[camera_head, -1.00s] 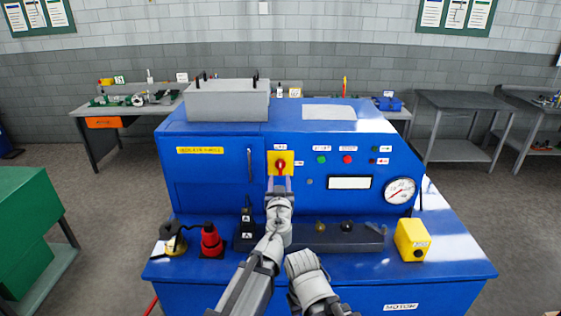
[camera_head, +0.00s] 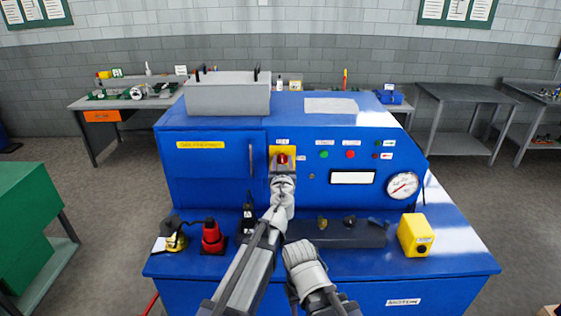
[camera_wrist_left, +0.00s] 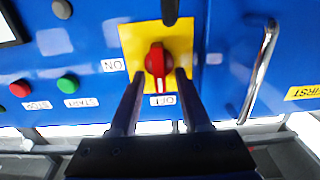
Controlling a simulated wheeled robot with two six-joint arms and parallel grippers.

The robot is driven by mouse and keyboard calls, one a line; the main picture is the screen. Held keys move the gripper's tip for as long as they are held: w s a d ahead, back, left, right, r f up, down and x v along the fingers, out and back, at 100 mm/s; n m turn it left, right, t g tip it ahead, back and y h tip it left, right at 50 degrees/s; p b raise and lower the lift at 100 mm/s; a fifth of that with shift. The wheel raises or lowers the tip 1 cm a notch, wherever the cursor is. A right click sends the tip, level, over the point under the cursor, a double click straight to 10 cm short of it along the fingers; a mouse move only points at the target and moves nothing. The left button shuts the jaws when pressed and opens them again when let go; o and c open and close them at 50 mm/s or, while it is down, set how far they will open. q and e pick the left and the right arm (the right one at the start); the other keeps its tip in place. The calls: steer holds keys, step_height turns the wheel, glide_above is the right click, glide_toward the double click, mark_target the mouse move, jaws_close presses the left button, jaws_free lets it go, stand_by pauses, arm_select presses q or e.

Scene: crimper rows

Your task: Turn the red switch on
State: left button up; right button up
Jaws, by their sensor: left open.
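The red rotary switch (camera_head: 282,159) sits on a yellow plate (camera_head: 291,150) on the front of the blue machine. In the left wrist view the switch (camera_wrist_left: 157,58) shows clearly, its white mark pointing towards the OFF label (camera_wrist_left: 163,100). The ON label (camera_wrist_left: 113,65) is left of the plate there. My left gripper (camera_wrist_left: 160,74) is open, with one fingertip on each side of the switch's marked end; I cannot tell whether they touch it. In the head view the left gripper (camera_head: 283,170) partly covers the plate. My right arm's end is low at the centre; its jaws are not distinguishable.
Green (camera_head: 324,154) and red (camera_head: 350,154) buttons lie right of the switch, with a gauge (camera_head: 402,186) farther right. A vertical handle (camera_head: 251,157) is just left. A red object (camera_head: 212,237) and a yellow box (camera_head: 414,235) stand on the machine's front ledge.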

arm_select(q)
steer(key=shift+s, duration=0.15)
jaws_close()
stand_by(0.4)
